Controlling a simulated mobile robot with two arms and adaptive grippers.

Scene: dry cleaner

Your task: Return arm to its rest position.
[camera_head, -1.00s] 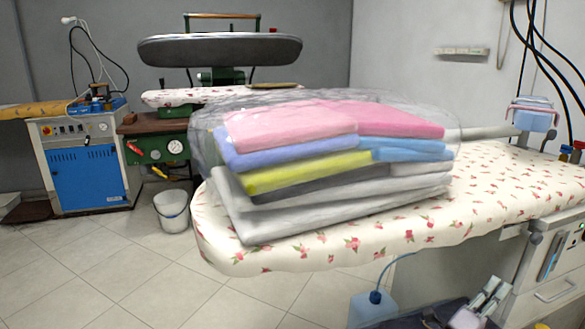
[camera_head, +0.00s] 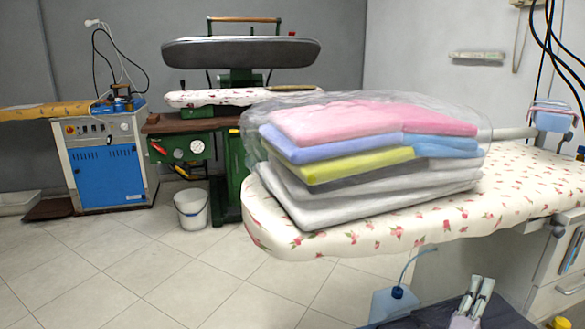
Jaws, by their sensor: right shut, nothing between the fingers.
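My right gripper (camera_head: 477,288) shows at the bottom right, pointing up in the picture. Its two grey fingers are close together with nothing between them. It is below and apart from the flower-patterned ironing board (camera_head: 420,229). The lower part of my right arm is cut off by the frame edge. My left gripper is not in view.
A plastic-wrapped stack of folded clothes (camera_head: 350,150) lies on the board. A blue container (camera_head: 393,305) stands just left of my right gripper. A white bucket (camera_head: 191,208), a green press (camera_head: 236,145) and a blue-white machine (camera_head: 104,155) stand behind. Tiled floor at left is clear.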

